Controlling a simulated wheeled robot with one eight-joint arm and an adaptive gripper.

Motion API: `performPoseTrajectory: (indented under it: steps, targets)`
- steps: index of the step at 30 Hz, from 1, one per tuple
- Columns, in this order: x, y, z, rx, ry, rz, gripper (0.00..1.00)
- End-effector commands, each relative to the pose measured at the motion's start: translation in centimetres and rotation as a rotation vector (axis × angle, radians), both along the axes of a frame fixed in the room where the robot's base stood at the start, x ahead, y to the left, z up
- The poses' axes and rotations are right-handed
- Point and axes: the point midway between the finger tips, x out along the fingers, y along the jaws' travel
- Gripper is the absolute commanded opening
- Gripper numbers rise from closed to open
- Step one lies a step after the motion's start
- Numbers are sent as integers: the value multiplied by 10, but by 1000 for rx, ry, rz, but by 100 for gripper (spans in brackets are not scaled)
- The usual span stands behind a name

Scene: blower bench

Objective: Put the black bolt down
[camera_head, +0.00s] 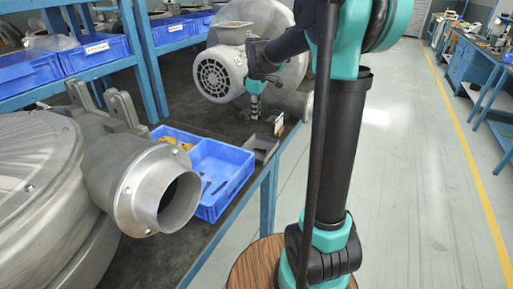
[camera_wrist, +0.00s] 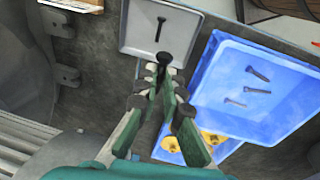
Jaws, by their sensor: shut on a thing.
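My gripper (camera_wrist: 162,78) is shut on a black bolt (camera_wrist: 165,59) in the wrist view. The bolt's dark round head shows between the fingertips, and the rest of it is mostly hidden. In that view the gripper overlaps the near edge of a grey tray (camera_wrist: 134,43). Another black bolt (camera_wrist: 160,29) lies inside this tray. In the head view my gripper (camera_head: 254,113) hangs above the bench near the small grey tray (camera_head: 264,146); the held bolt is too small to make out there.
A blue bin (camera_head: 233,151) stands beside the grey tray. Several dark bolts lie in one part (camera_wrist: 245,90), and yellow pieces (camera_wrist: 212,137) in another. A large grey blower with a motor (camera_head: 215,75) stands behind; another blower (camera_head: 150,190) is at the left. The bench edge is close by.

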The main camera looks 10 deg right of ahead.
Motion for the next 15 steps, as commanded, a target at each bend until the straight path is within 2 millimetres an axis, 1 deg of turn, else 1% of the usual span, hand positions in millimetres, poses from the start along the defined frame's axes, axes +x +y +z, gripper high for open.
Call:
performPoseTrajectory:
  steps: [1, 9, 12, 15]
  targets:
    - [0, 0, -12, 0, 0, 0, 0]
    - [1, 0, -78, 0, 0, -1, 0]
    - [1, 0, -102, 0, 0, -1, 0]
    - [0, 0, -122, 0, 0, -1, 0]
